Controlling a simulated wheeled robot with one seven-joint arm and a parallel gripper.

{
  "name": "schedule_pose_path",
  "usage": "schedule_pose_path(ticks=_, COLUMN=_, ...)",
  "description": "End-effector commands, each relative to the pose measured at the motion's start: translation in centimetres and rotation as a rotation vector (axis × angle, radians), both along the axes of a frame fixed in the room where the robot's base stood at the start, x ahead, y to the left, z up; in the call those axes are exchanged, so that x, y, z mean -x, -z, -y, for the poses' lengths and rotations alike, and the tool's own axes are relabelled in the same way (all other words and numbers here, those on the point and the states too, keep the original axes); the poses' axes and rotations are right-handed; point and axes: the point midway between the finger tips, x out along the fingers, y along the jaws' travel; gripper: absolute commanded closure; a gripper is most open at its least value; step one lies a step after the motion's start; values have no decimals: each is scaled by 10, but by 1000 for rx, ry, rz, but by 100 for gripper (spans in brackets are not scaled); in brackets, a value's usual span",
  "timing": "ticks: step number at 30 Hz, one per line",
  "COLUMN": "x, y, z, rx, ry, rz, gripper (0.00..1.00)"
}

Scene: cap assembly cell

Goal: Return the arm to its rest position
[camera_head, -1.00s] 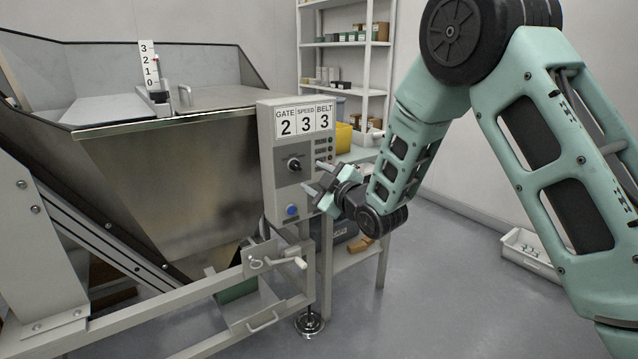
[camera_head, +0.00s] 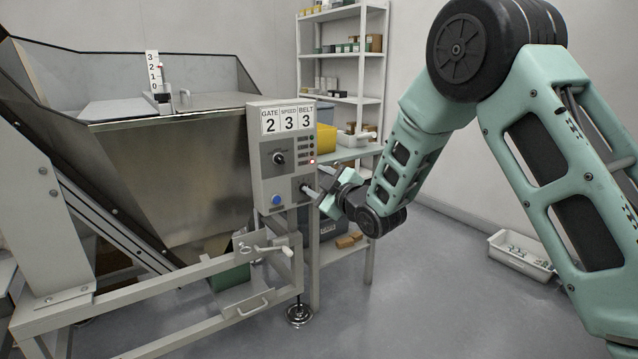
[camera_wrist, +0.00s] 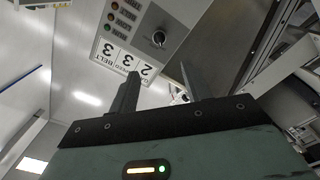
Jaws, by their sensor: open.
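My gripper (camera_head: 318,181) is open and empty, at the lower right edge of the grey control box (camera_head: 258,190) in the head view. My arm bends down to it from the upper right. In the wrist view the two fingers of my gripper (camera_wrist: 159,78) stand apart with nothing between them. The box (camera_wrist: 178,30) shows upside down beyond them. Its display reads gate 2, speed 3, belt 3. It has a dark knob (camera_head: 278,158), a blue button (camera_head: 277,200) and a lit red lamp (camera_head: 312,161). Whether a fingertip touches the box I cannot tell.
A metal hopper (camera_head: 180,170) with a numbered gate scale (camera_head: 152,70) stands left of the box. Behind are a shelf rack (camera_head: 388,70) and a side table (camera_head: 350,153) with a yellow bin (camera_head: 326,138). A white tray (camera_head: 520,257) lies on the floor at right, beyond open floor.

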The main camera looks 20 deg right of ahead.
Motion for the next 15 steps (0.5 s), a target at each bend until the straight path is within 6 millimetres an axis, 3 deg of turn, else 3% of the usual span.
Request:
schedule_pose_path(ticks=5, x=5, y=0, z=-6, rx=-13, ry=0, rz=-37, gripper=52)
schedule_pose_path(ticks=8, x=20, y=3, z=-22, rx=-48, ry=1, rz=-147, gripper=52)
schedule_pose_path(ticks=11, x=53, y=10, z=-46, rx=-95, ry=4, rz=-332, gripper=52)
schedule_pose_path(ticks=15, x=124, y=25, z=-80, rx=-139, ry=16, rz=-639, gripper=52)
